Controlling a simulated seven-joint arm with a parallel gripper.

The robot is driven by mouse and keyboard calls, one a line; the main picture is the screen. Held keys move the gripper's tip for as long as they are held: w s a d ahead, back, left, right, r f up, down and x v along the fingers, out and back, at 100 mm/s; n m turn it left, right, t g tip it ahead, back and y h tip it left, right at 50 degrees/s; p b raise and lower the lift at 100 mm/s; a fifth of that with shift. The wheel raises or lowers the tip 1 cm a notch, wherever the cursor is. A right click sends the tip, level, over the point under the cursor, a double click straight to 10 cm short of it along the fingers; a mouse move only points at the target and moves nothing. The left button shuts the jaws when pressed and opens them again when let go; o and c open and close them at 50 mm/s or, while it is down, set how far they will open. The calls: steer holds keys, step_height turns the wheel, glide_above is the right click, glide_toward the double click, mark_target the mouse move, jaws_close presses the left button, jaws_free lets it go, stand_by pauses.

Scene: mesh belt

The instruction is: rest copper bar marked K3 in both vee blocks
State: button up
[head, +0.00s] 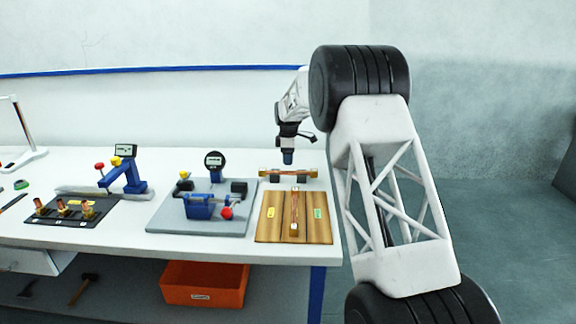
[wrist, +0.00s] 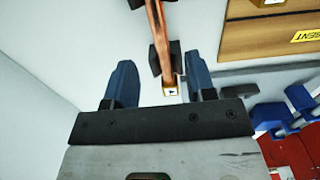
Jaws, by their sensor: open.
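A copper bar (head: 285,172) with pale gold tagged ends lies crosswise behind the wooden board. It also shows in the wrist view (wrist: 159,45), lying across two dark blocks (wrist: 177,48) that look like the vee blocks. The mark on its near end tag (wrist: 171,90) is too small to read. My gripper (head: 288,162) is just above this bar in the head view. In the wrist view its blue fingers (wrist: 161,85) are open and apart, one on each side of the bar's tagged end. A second copper bar (head: 295,210) lies lengthwise on the wooden board, its mark unreadable.
The wooden board (head: 270,228) bears a yellow and a green label. A grey plate (head: 165,217) with a dial gauge (head: 214,160) and blue fixture stands left of it. Further left are a blue press (head: 130,175) and a dark tray (head: 70,218) with copper fittings.

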steer(key=shift+r, duration=0.75)
steer(key=shift+s+r, duration=0.1)
stand_by(0.3)
steer(key=shift+s+d+r, duration=0.15)
steer(key=shift+r, duration=0.1)
steer(key=s+d+r+m, duration=0.3)
steer(key=s+d+r, duration=0.25)
steer(key=s, duration=0.55)
steer(key=s+d+r+m+t, duration=0.1)
steer(key=s+d+r+m, duration=0.4)
steer(key=s, duration=0.6)
steer(key=s+d+r+m, duration=0.1)
steer(key=s+d+r, duration=0.3)
steer(key=s+r, duration=0.45)
steer(key=s+d+f+m, duration=0.2)
steer(key=s+m, duration=0.1)
steer(key=s, duration=1)
steer(key=s+d+f+m+t, duration=0.1)
steer(key=s+d+f+m, duration=0.2)
steer(key=s, duration=1.1)
steer(key=s+d+f+m, duration=0.3)
steer(key=s, duration=1.1)
steer(key=shift+s+f+t, duration=0.25)
steer(key=shift+t, duration=0.05)
steer(key=shift+d, duration=0.1)
